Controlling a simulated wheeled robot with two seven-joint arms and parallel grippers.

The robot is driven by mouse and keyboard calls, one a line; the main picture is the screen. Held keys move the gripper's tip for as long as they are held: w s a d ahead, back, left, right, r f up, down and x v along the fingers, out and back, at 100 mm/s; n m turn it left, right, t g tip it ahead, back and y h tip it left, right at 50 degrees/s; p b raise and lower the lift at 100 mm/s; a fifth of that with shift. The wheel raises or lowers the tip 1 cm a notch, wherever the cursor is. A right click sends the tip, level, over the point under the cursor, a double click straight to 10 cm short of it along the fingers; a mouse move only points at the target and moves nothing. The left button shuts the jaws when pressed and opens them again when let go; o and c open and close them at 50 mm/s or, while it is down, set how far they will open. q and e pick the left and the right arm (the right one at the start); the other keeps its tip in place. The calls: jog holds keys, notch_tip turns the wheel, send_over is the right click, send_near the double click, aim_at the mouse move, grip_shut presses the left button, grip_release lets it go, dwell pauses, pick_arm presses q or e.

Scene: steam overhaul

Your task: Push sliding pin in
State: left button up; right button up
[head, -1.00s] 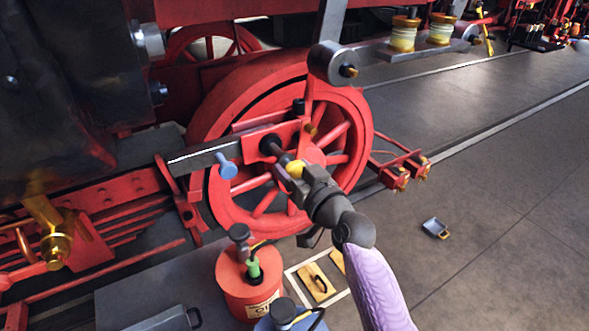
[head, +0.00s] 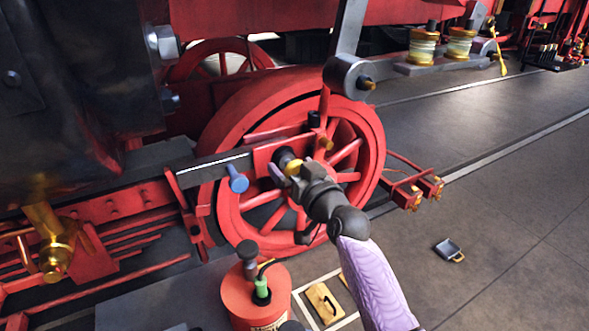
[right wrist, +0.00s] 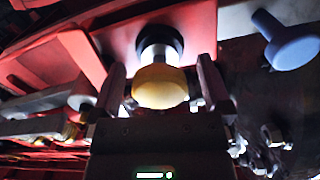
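The sliding pin is a short shaft with a yellow knob (head: 293,167) in a black collar (head: 284,156) on the red rod end, in front of the red spoked wheel (head: 340,200). In the right wrist view the yellow knob (right wrist: 160,87) faces me, with a short pale and dark length of shaft (right wrist: 159,52) behind it. My right gripper (head: 291,176) is at the knob. My left gripper is out of view.
A blue pin (head: 238,180) sticks out left of the collar; it also shows in the right wrist view (right wrist: 290,42). A red oil can (head: 257,290) stands below.

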jog(key=shift+s+d, duration=0.15)
jog(key=shift+s, duration=0.05)
jog(key=p+v, duration=0.2)
jog(key=v, duration=0.7)
jog(key=shift+s+p, duration=0.2)
jog(key=shift+p, duration=0.15)
jog(key=shift+d, duration=0.1)
